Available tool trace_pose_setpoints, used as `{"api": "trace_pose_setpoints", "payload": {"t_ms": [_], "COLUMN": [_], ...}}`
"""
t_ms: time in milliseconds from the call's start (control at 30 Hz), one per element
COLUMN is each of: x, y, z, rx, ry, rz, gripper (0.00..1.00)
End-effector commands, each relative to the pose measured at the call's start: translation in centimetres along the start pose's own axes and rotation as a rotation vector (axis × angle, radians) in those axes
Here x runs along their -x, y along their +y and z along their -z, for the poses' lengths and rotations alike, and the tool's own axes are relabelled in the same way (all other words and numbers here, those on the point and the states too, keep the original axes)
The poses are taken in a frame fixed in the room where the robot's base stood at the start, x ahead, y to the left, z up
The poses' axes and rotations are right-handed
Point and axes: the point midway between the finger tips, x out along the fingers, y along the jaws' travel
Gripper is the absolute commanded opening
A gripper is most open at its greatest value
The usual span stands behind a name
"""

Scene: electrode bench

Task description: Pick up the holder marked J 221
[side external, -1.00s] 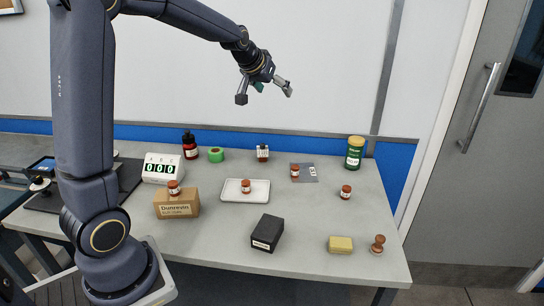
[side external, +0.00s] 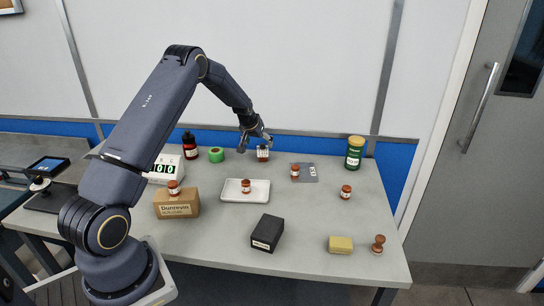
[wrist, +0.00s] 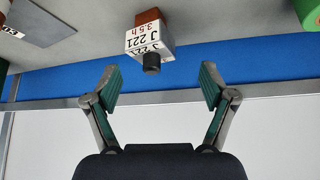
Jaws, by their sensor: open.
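In the side external view the holder (side external: 263,156) stands at the back of the bench by the wall. My gripper (side external: 256,143) is close beside and above it. In the wrist view my gripper (wrist: 160,72) is open, with the black knob near the gap between the fingertips. The fingers appear apart from the holder.
Similar small red-brown jars stand on a cardboard box (side external: 177,210), a white tray (side external: 233,196), a grey mat (side external: 309,173) and the bare bench. Green tape (side external: 216,155) and a dark red bottle (side external: 190,146) are left of the holder. A green canister (side external: 355,152) stands right.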

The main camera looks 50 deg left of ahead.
Motion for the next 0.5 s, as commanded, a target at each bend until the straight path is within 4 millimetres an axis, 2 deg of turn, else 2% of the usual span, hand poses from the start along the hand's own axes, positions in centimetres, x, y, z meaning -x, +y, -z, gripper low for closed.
{"api": "trace_pose_setpoints", "payload": {"t_ms": [133,367,500], "x": [-1.1,-4.7,-5.5], "y": [0.2,0.7,0.7], "z": [0.0,0.0,0.0], "rx": [0.000,0.000,0.000], "ry": [-0.001,-0.001,-0.001], "rz": [0.000,0.000,0.000], "gripper": [0.83,0.83,0.83]}}
